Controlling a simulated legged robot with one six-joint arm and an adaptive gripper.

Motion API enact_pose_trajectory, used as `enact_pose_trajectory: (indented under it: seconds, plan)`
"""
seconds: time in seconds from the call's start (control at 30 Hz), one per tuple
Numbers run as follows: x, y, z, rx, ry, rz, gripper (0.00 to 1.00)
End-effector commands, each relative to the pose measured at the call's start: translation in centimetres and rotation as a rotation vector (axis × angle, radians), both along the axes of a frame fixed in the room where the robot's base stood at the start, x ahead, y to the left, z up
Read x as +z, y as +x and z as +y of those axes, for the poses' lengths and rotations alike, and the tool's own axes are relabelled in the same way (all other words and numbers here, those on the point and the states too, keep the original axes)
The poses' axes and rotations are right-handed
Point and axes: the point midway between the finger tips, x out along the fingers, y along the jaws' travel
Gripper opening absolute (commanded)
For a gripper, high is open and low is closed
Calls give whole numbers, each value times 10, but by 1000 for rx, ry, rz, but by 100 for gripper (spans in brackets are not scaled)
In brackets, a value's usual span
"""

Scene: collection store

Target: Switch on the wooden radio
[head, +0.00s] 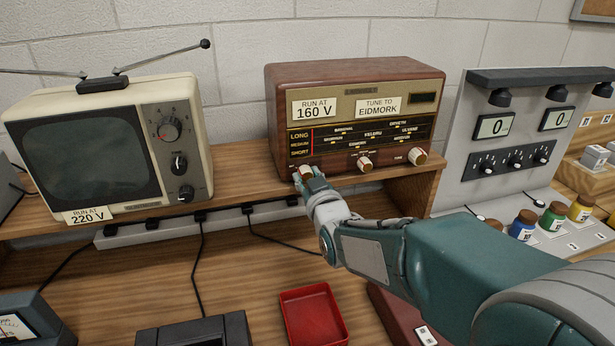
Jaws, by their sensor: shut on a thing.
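The wooden radio (345,122) stands on the shelf at the back centre, its front facing me. Its front carries a "RUN AT 160 V" card (314,109) and a "TUNE TO EIDMORK" card (379,106). The dial has rows for long, medium and short, with a red line at its left end. Three knobs sit along the lower front: the left knob (306,172), the middle knob (365,164) and the right knob (418,156). My gripper (308,179) is shut on the left knob and partly hides it. The knob's marking is too small to read.
A cream television (105,150) with a "RUN AT 220 V" card stands left of the radio. A socket strip (215,222) with cables runs below the shelf (243,178). A red tray (313,316) lies on the bench. A meter panel (515,125) and several small jars stand at right.

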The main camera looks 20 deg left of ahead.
Motion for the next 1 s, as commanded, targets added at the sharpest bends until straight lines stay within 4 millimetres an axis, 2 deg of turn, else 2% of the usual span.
enact_pose_trajectory:
  seconds: [0.27,0.47,1.0]
  plan:
    - [0,0,1,1,25,13,0]
    - [0,1,1,0,105,62,0]
    - [0,1,0,0,520,316,0]
